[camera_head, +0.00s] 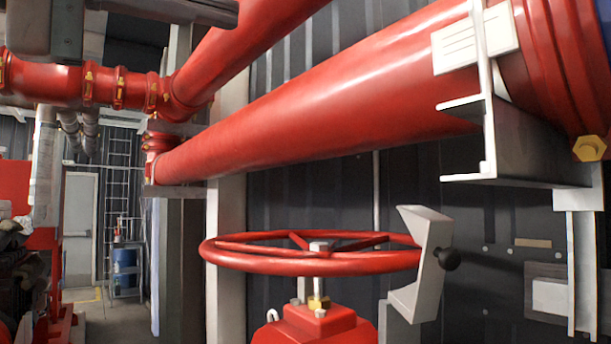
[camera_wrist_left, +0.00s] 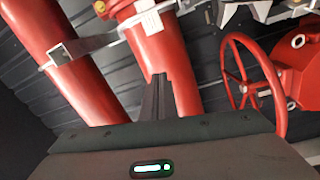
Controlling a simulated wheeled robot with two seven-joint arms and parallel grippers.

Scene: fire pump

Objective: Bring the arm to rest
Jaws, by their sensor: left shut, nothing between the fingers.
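My left gripper (camera_wrist_left: 158,80) shows in the left wrist view as dark fingers close together. It is shut and empty, with red pipes behind the fingertips. A red valve handwheel (camera_wrist_left: 250,85) is to the right of the fingers there, apart from them. In the head view the handwheel (camera_head: 310,255) lies nearly level on its red valve body (camera_head: 315,325). I cannot make out my left gripper clearly in the head view. My right gripper is not in view.
A thick red pipe (camera_head: 330,120) crosses above the handwheel. A metal bracket (camera_head: 500,130) holds its right end. A pale angled bracket with a black knob (camera_head: 448,259) stands at the wheel's right rim. Open floor (camera_head: 105,320) shows at the left, with a blue drum (camera_head: 125,268) far back.

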